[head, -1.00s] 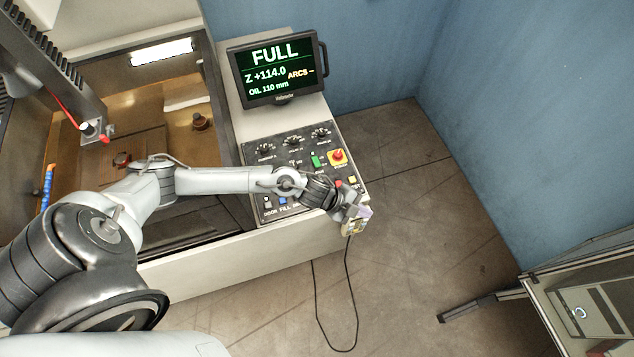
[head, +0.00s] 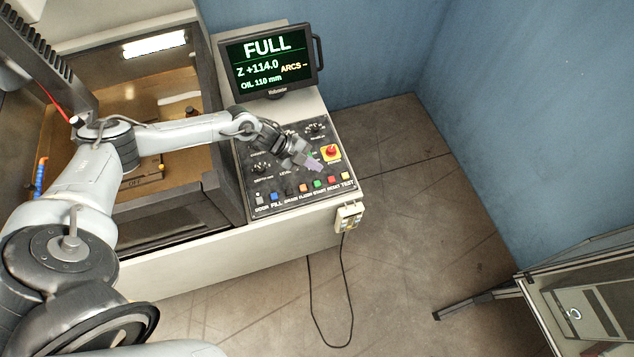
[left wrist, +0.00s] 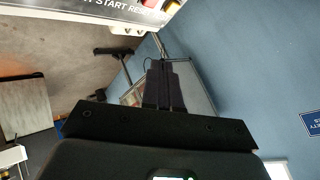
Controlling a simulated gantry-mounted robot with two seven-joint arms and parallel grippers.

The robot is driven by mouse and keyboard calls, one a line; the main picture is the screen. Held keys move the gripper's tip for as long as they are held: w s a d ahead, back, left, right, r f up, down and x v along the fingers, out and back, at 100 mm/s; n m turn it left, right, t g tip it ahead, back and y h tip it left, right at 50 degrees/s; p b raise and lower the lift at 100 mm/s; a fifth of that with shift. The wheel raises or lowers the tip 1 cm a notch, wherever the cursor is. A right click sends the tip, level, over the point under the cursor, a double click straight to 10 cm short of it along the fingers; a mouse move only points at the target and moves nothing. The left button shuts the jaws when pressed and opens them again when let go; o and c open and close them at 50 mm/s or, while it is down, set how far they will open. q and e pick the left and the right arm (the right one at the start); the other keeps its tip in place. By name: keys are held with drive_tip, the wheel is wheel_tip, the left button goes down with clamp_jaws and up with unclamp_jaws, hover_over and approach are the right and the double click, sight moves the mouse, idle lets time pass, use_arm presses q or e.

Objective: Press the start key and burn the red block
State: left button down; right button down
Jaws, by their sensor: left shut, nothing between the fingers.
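The green start key (head: 317,184) is in the front row of keys on the dark control panel (head: 270,180), above the label START. My left gripper (head: 315,164) is shut and empty over the panel, just behind the start key in the head view. I cannot tell its height, and I see no contact with the key. Its closed fingers (left wrist: 165,85) also show in the left wrist view, with the START and RESET labels at the top edge. I cannot make out the red block; my left arm covers part of the tank (head: 178,98). My right gripper is not in view.
A red knob on a yellow base (head: 331,152) stands right of my gripper. The red reset key (head: 332,181) and orange flush key (head: 303,188) flank the start key. The monitor (head: 268,62) reads FULL, Z +114.0, OIL 110 mm. A corded pendant (head: 349,216) hangs at the panel's front.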

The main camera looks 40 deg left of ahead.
use_arm(q)
drive_tip(key=shift+f, duration=0.1)
drive_tip(key=b, duration=0.6)
hover_over(314, 183)
wheel_tip(314, 183, down, 7)
drive_tip(key=shift+d+f, duration=0.1)
drive_tip(key=shift+f+b, duration=0.65)
drive_tip(key=shift+f, duration=0.05)
drive_tip(key=shift+f, duration=0.2)
idle(1.2)
drive_tip(key=shift+f+b, duration=0.25)
drive_tip(key=shift+b, duration=0.1)
